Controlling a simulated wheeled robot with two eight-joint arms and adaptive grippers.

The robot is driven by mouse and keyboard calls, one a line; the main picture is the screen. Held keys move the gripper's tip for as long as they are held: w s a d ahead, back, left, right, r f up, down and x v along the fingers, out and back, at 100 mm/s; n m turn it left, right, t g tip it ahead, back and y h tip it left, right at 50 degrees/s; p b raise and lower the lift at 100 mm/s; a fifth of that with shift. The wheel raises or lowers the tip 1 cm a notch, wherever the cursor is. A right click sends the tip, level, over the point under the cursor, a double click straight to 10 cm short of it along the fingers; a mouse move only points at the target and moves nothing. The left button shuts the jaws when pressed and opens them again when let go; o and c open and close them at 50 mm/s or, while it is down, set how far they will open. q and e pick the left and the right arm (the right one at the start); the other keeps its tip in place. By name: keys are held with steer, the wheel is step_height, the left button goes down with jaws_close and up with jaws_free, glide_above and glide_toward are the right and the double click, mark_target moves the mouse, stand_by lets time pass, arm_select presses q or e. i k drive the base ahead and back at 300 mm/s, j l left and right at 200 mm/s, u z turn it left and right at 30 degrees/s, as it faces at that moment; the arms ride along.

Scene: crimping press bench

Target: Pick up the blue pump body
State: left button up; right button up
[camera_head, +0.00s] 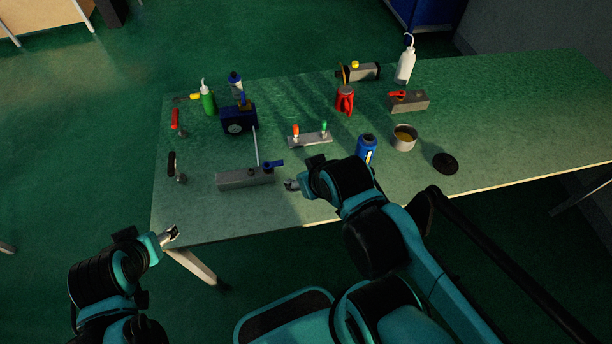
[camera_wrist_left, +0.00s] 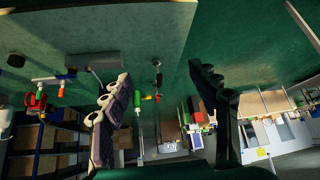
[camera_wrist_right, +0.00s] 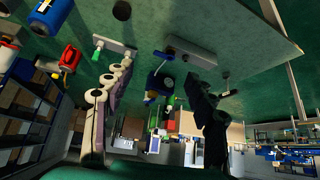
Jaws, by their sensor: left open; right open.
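The blue pump body (camera_head: 238,121), a dark blue block with a round gauge on its front, stands on the left part of the bench (camera_head: 480,120). In the right wrist view a blue block with a round gauge (camera_wrist_right: 160,82) shows between the fingers, farther off. My right gripper (camera_head: 291,185) is open and empty near the bench's front edge, to the right of and nearer than the pump body. My left gripper (camera_head: 171,235) is open and empty at the bench's front left corner, well apart from the pump body. I cannot make out the pump body surely in the left wrist view.
A green bottle (camera_head: 208,101) and a blue bottle (camera_head: 235,79) stand close by. A grey base with red and green knobs (camera_head: 310,139) and a blue can (camera_head: 366,149) are rightward.

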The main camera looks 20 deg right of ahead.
mark_target(365, 149)
steer(key=z, duration=1.75)
